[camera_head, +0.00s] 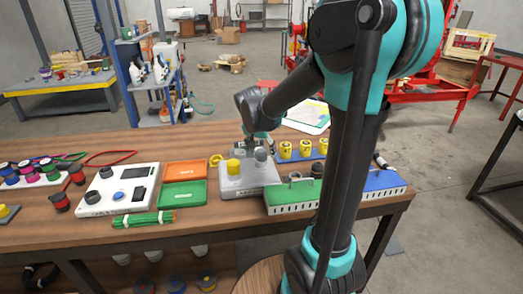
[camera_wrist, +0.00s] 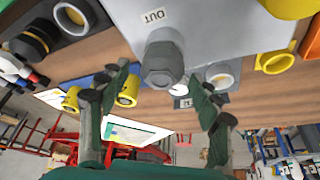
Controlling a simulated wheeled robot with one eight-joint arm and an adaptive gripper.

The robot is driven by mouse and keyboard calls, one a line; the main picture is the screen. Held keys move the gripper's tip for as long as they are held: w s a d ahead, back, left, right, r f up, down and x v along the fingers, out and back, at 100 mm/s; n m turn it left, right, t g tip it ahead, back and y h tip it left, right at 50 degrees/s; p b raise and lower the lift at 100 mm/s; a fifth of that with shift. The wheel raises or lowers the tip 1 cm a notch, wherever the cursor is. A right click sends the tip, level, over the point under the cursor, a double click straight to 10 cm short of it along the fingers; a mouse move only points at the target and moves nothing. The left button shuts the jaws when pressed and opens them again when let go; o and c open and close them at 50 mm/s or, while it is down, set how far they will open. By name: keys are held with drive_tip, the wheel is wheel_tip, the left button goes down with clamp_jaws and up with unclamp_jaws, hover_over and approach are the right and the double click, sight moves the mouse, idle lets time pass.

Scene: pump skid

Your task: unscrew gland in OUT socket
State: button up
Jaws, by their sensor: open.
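The grey gland (camera_wrist: 162,66) sits in the socket beside the OUT label (camera_wrist: 153,15) on the light grey pump box (camera_wrist: 200,30). It also shows in the head view (camera_head: 261,155), on the right part of the box (camera_head: 250,181). A yellow knob or cap (camera_head: 234,167) stands on the box to its left. My gripper (camera_wrist: 159,84) is open, with one finger on each side of the gland in the wrist view and gaps visible to both. I cannot tell whether the fingertips reach its depth. In the head view my gripper (camera_head: 255,137) is just behind the gland, partly hard to make out.
Yellow ring parts (camera_head: 304,148) stand on a blue strip behind right. Orange (camera_head: 186,169) and green (camera_head: 183,194) trays lie left of the box. Little bench room is free around the box.

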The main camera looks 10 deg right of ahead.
drive_tip(key=m+h, duration=0.1)
drive_tip(key=m, duration=0.2)
drive_tip(key=shift+m+g, duration=0.4)
drive_tip(key=m+g, duration=0.1)
drive_tip(key=m, duration=0.1)
drive_tip(key=m+g+h, duration=0.1)
drive_tip(key=m, duration=0.2)
